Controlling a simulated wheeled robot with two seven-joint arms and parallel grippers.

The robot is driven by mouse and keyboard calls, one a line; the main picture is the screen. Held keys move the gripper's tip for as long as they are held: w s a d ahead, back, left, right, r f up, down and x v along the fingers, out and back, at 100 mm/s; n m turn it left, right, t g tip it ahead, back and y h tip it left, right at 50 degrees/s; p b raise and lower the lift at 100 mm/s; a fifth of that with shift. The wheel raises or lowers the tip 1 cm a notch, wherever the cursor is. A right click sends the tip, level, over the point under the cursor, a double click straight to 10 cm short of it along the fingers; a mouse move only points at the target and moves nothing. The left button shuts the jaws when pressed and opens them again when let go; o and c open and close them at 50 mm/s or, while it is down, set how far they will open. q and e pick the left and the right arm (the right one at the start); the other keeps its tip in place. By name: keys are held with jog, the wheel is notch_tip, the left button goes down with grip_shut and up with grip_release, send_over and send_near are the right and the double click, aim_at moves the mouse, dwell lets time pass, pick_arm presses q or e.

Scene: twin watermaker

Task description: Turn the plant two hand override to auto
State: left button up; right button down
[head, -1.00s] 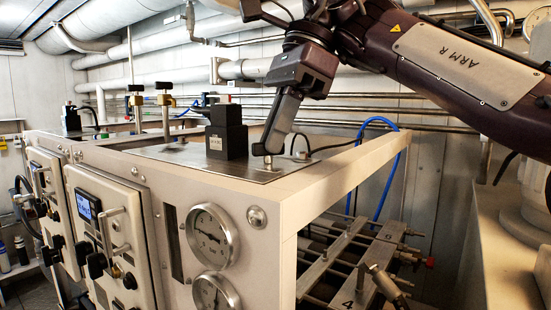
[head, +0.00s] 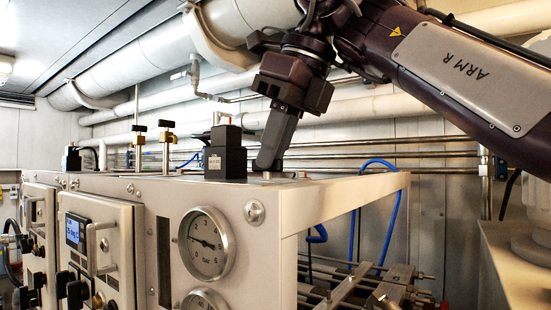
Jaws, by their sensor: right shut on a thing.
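My right gripper (head: 268,163) comes down from above onto the top of the cream-coloured watermaker unit (head: 310,200), just right of a black block (head: 226,153) with a small pale label. Its fingers are shut on a small part at the top surface, which I take to be the hand override. The fingers and the low viewing angle hide that part almost wholly, so I cannot tell which position it points to. My left gripper is not in view.
Two brass-and-black valves on stems (head: 168,136) rise behind the unit's left part. A round gauge (head: 207,243) and a display panel (head: 76,232) are on its front. A blue hose (head: 391,215) hangs at the right. Pipes run along the back wall.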

jog(key=shift+r+m, duration=0.1)
jog(key=shift+m, duration=0.5)
jog(key=c, duration=1.5)
grip_release()
jog(key=shift+a, duration=0.1)
jog(key=p+v, duration=0.4)
jog(key=v, duration=0.3)
jog(key=shift+s+r, duration=0.25)
jog(key=shift+r, duration=0.1)
jog(key=shift+w, duration=0.1)
